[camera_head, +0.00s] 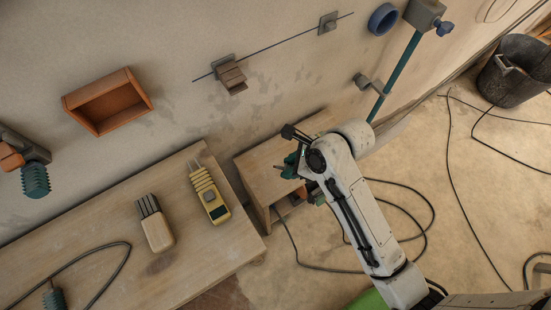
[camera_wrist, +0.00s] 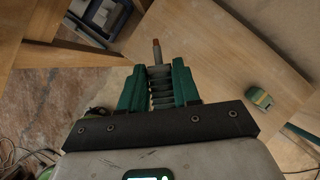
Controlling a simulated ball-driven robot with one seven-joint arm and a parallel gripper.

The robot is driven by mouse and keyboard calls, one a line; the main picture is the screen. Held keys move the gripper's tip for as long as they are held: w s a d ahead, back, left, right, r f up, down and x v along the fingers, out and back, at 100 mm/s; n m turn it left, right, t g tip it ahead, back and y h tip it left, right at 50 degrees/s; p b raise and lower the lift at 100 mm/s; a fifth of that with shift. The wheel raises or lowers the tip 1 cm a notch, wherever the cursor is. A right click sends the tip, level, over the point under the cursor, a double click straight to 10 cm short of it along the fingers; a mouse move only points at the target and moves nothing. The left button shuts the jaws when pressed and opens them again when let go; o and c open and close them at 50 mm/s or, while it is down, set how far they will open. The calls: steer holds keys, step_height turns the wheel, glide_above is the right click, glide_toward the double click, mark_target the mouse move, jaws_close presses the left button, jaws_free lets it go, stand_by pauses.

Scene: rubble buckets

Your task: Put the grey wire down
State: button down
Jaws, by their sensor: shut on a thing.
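My gripper (camera_wrist: 159,75) has teal fingers and is shut on a short grey ribbed piece with a reddish tip, which I take to be the grey wire (camera_wrist: 156,52). It points away from my palm, above or over a wooden surface (camera_wrist: 225,55); whether it touches the wood I cannot tell. In the head view my gripper (camera_head: 288,168) is at the small wooden stand (camera_head: 262,160) by the wall, and the held piece is mostly hidden by the fingers and arm.
A wooden bench (camera_head: 95,235) at the left carries a yellow device (camera_head: 208,192) and a beige block with dark prongs (camera_head: 154,222). A black cable (camera_head: 415,195) loops across the floor. A dark bucket (camera_head: 515,72) stands at the far right. An orange box (camera_head: 108,101) is on the wall.

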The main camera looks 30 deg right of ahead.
steer(key=w+f, duration=0.2)
steer(key=w+f+b, duration=0.1)
steer(key=w+f, duration=0.1)
steer(key=w, duration=0.1)
steer(key=w+a+f, duration=0.1)
steer(key=w+f, duration=0.1)
steer(key=f, duration=0.1)
steer(key=shift+w, duration=0.25)
steer(key=shift+w+f+b, duration=0.1)
steer(key=shift+f+b, duration=0.4)
steer(key=shift+f, duration=1.2)
steer(key=c, duration=0.8)
jaws_free()
steer(key=p+v, duration=0.2)
steer(key=v, duration=1)
steer(key=shift+r, duration=0.1)
